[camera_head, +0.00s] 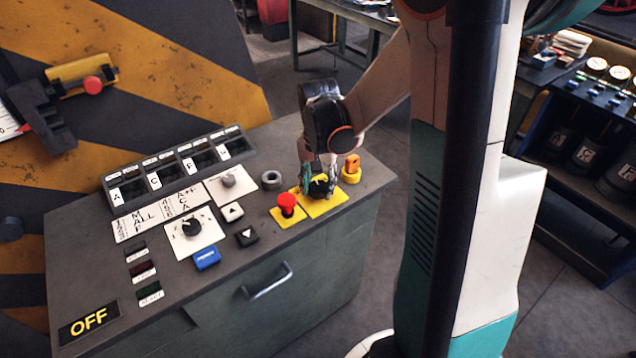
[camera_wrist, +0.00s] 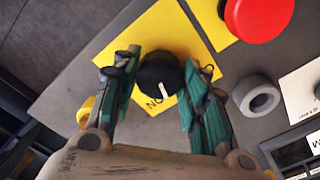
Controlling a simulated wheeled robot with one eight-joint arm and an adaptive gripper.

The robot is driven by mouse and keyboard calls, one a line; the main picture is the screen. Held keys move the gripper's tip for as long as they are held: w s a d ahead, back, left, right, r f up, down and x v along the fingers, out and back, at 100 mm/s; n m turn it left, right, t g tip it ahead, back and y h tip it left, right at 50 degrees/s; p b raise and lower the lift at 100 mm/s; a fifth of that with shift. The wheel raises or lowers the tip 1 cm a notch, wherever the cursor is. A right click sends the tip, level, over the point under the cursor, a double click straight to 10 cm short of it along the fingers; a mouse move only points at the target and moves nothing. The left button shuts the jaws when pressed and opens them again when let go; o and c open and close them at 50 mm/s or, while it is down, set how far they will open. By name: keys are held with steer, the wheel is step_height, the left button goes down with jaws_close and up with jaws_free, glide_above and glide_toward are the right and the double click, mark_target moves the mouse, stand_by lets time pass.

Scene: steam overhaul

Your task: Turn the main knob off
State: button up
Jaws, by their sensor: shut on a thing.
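The main knob (camera_head: 320,187) is a black round knob on a yellow plate (camera_head: 322,207) near the right end of the grey console. In the wrist view the knob (camera_wrist: 158,76) shows a white pointer line, slanting slightly toward the bottom. My gripper (camera_head: 319,183) points down over the knob from above. In the wrist view its green fingers (camera_wrist: 160,85) stand on either side of the knob, closed on it. Part of the plate's lettering is hidden by the knob and fingers. A lit "OFF" sign (camera_head: 88,322) is at the console's front left corner.
A red mushroom button (camera_head: 287,202) on yellow stands just left of the knob.

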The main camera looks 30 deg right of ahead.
mark_target(319, 186)
steer(key=n, duration=1.2)
steer(key=shift+d, duration=0.1)
steer(key=shift+n, duration=0.3)
stand_by(0.3)
steer(key=o, duration=1.1)
steer(key=shift+c, duration=0.2)
steer(key=shift+r, duration=0.1)
step_height(319, 186, up, 12)
